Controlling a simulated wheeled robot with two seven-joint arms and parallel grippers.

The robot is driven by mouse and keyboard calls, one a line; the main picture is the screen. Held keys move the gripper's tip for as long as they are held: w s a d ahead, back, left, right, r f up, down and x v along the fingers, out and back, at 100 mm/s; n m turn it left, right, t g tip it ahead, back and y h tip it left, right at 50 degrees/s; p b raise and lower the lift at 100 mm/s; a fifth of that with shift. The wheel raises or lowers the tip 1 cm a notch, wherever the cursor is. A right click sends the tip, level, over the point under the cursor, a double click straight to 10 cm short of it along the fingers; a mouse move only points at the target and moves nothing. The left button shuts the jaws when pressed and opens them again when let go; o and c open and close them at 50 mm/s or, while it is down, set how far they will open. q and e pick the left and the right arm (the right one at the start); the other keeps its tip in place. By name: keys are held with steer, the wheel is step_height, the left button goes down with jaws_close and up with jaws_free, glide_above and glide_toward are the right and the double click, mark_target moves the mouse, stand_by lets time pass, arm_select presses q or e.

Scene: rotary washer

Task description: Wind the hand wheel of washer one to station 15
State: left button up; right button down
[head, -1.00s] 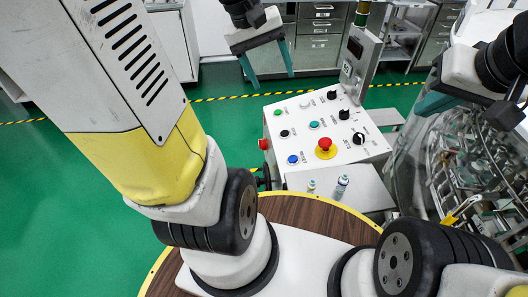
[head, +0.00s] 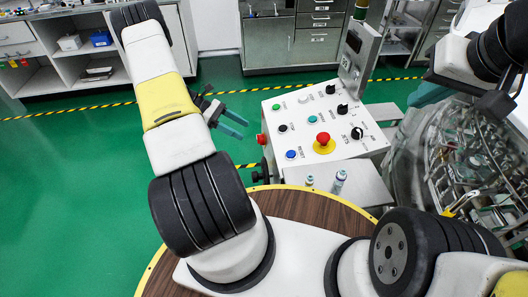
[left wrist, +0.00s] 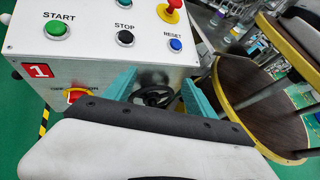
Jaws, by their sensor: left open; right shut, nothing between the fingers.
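The washer's white control console (head: 285,112) stands ahead in the head view, with buttons, knobs and a red emergency stop. The left wrist view shows the console side (left wrist: 85,72) with a red "1" label (left wrist: 40,71). A black hand wheel (left wrist: 155,96) sits on that side, seen between the teal fingers of my open left gripper (left wrist: 158,84). Part of the wheel shows in the head view (head: 264,170). My left gripper (head: 242,129) is empty, left of the console; contact with the wheel is not visible. My right gripper (head: 428,95) is shut, at the right.
A small display (head: 355,52) rises behind the console; its reading is unclear. A red and yellow switch (left wrist: 76,95) sits near the wheel, partly hidden. A glass tank with racks (head: 465,160) is at right. Green floor is clear at left.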

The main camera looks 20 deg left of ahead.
arm_select(q)
steer(key=s+a+f+n+t+h, duration=0.1)
steer(key=s+f+n+t, duration=0.15)
steer(key=f, duration=0.35)
steer(key=s+a+f+n+t+h, duration=0.1)
steer(key=f+n+h, duration=0.15)
steer(key=f, duration=0.45)
steer(key=n+t, duration=0.4)
steer(key=n, duration=0.2)
glide_toward(254, 177)
steer(key=w+d+f, duration=0.2)
steer(key=w, duration=0.1)
steer(key=x, duration=0.7)
steer(key=shift+s+d, duration=0.15)
steer(key=shift+d, duration=0.05)
steer(key=shift+c, duration=0.4)
jaws_close()
